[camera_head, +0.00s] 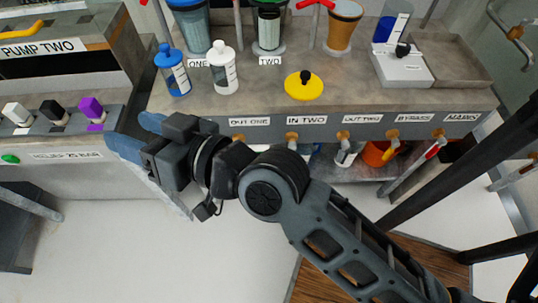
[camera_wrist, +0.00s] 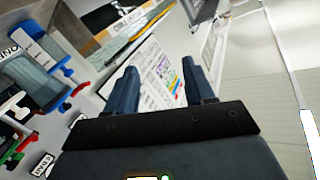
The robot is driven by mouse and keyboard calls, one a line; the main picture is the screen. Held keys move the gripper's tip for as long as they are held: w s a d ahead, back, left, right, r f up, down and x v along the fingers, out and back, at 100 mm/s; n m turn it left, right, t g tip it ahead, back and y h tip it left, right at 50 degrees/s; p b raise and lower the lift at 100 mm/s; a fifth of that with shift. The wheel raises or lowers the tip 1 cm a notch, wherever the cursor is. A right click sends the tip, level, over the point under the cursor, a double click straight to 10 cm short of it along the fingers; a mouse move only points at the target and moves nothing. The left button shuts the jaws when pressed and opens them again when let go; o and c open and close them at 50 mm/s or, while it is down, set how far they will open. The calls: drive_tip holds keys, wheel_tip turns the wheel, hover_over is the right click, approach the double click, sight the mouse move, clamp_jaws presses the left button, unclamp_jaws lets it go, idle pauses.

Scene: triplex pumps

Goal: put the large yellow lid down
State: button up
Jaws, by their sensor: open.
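The large yellow lid (camera_head: 298,91) with a black knob lies on the grey bench top in the head view, in front of the filter housings. It is apart from my gripper (camera_head: 126,129), which is to its left, over the gap by the bench's left end. In the wrist view my gripper (camera_wrist: 160,64) has its two blue fingers spread with nothing between them. A white sheet with printed text and coloured marks shows beyond the fingers. I cannot make out the yellow lid in the wrist view.
A blue-capped bottle (camera_head: 178,80) and a white-capped bottle (camera_head: 223,73) stand left of the lid. A white scale (camera_head: 405,70) and an empty tray (camera_head: 455,62) are to its right. Several labelled valves line the bench front. The pump two console (camera_head: 60,60) is at left.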

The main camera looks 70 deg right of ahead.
drive_tip(key=s+d+f+n+g, duration=0.1)
drive_tip(key=s+f+n, duration=0.1)
drive_tip(key=s, duration=1.1)
drive_tip(key=s+d+f+n+g+y, duration=0.1)
drive_tip(key=s+d+f+n, duration=0.1)
drive_tip(key=s, duration=1.1)
drive_tip(key=shift+f+n, duration=0.3)
drive_tip(key=shift+f, duration=0.4)
drive_tip(key=shift+s+d, duration=0.1)
drive_tip(key=shift+c, duration=0.2)
